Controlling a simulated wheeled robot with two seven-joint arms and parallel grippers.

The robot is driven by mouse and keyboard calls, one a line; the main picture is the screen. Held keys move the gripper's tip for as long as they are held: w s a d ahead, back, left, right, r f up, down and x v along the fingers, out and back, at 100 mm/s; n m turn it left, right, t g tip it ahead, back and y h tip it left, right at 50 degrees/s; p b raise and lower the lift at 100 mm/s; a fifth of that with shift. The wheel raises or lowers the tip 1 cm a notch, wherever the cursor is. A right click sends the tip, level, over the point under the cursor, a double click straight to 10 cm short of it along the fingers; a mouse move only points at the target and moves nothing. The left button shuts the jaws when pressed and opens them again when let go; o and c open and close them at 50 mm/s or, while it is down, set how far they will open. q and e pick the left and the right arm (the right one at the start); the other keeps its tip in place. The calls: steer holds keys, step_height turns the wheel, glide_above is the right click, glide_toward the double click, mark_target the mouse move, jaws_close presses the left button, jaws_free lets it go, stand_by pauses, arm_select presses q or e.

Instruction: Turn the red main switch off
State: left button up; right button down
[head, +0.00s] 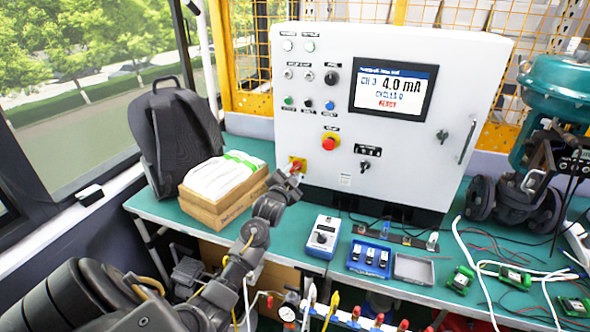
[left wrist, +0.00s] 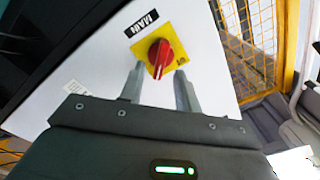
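The red main switch (left wrist: 160,54) is a round knob with a ridge on a yellow plate, under a black MAIN label that looks upside down in the left wrist view. In the head view the switch (head: 297,165) sits at the lower left of the white cabinet front, partly hidden by my left gripper (head: 290,174). My left gripper (left wrist: 160,72) is open, with one finger on each side of the knob's near end. I cannot tell whether the fingers touch it. My right gripper is not in view.
The white cabinet (head: 400,165) also carries a red mushroom button (head: 330,143), several small switches and a screen (head: 393,90) reading 4.0 mA. A cardboard box (head: 225,205) with white packs stands left of my arm. A blue-white meter (head: 322,237) and a blue tray (head: 369,259) lie in front.

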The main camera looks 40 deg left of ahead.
mark_target(296, 167)
arm_select(q)
steer(key=shift+x, duration=1.2)
steer(key=shift+c, duration=0.6)
jaws_close()
